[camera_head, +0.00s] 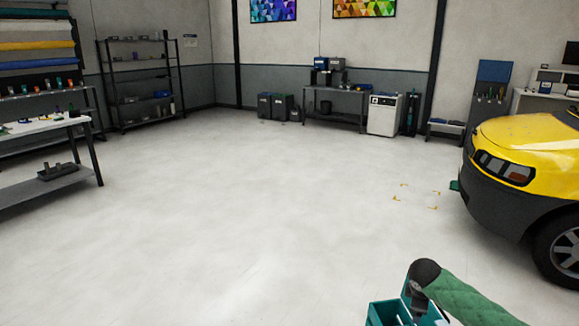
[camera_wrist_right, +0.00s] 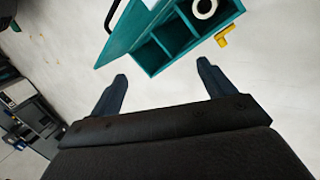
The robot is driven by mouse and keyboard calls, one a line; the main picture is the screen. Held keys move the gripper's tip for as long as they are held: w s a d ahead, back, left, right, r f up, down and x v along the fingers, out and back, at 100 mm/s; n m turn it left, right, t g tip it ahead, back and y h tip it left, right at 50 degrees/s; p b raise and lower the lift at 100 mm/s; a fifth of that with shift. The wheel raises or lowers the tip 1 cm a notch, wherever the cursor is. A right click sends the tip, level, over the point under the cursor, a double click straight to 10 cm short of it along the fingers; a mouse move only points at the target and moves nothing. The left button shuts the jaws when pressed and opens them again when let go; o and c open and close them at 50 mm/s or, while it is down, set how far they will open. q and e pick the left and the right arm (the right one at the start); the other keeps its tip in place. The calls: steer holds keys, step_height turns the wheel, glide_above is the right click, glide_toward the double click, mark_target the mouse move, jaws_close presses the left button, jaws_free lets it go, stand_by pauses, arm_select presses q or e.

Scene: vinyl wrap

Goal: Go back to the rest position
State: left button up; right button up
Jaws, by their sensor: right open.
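My right gripper (camera_wrist_right: 162,72) is open in the right wrist view, with nothing between its two dark fingers. My right arm, in a green sleeve (camera_head: 465,298), comes in at the bottom right of the head view and ends in a dark wrist over a teal box (camera_head: 380,313). The box also shows beyond the fingertips in the wrist view (camera_wrist_right: 150,66), apart from them in the picture. It has compartments, and a white roll (camera_wrist_right: 204,8) sits in one. My left gripper is not in view.
A yellow car (camera_head: 530,150) stands at the right. A workbench (camera_head: 45,124) stands at the left, with a shelf rack (camera_head: 140,80) behind it. A table (camera_head: 335,92) and a white cabinet (camera_head: 383,115) line the back wall. The middle floor is clear.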

steer(key=s+a+r+m+t+y, duration=0.25)
steer(key=s+a+m, duration=0.55)
steer(key=a, duration=0.9)
steer(key=s+a+f+m+g, duration=0.1)
steer(key=s+f, duration=0.4)
steer(key=s, duration=0.7)
steer(key=s+a+f+m+g+y, duration=0.1)
steer(key=s+f, duration=0.4)
steer(key=s, duration=0.7)
steer(key=s+a+f+g, duration=0.3)
steer(key=s+a+f, duration=0.2)
steer(key=s, duration=0.7)
steer(key=shift+s+f+m, duration=0.25)
steer(key=shift+f+m, duration=0.15)
steer(key=shift+y, duration=0.25)
